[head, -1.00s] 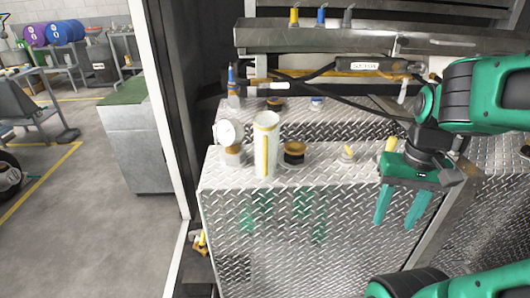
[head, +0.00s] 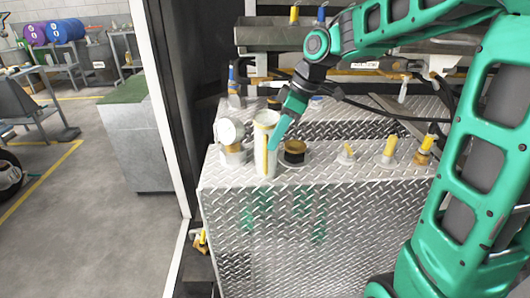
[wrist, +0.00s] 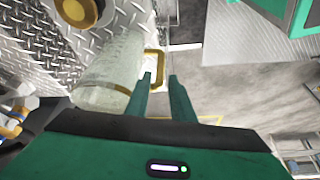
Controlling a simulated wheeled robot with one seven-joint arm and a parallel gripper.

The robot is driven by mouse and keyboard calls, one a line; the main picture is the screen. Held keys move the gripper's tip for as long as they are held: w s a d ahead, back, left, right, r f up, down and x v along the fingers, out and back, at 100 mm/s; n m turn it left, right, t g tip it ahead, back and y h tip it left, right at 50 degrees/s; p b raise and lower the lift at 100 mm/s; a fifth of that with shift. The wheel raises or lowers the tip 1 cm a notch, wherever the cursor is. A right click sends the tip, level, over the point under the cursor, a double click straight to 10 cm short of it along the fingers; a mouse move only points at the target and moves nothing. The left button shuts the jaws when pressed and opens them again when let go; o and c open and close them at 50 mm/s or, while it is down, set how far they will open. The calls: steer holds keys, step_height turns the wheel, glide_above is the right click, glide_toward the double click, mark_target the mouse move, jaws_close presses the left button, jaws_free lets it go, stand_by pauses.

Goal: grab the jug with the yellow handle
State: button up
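The jug (head: 262,166) is a pale, translucent cylinder standing upright on the near edge of the metal tread-plate top, with a yellow strip, its handle (head: 265,152), on the side facing me. In the wrist view the jug (wrist: 118,72) lies left of the fingers, and its yellow handle (wrist: 160,62) shows at the fingertips. My gripper (head: 272,146) points down beside the jug's right side in the head view. In the wrist view my gripper (wrist: 160,77) is open, with a gap between two green fingers. I cannot tell whether the handle lies between them.
A dark cap with a brass rim (head: 294,151) is close on the right. Several yellow-topped fittings, one of them here (head: 390,148), stand farther right. A metal trough (head: 270,34) runs along the back.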

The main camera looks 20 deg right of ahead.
steer(key=shift+x, duration=4.35)
steer(key=shift+s+d, duration=0.1)
steer(key=shift+d, duration=0.05)
jaws_close()
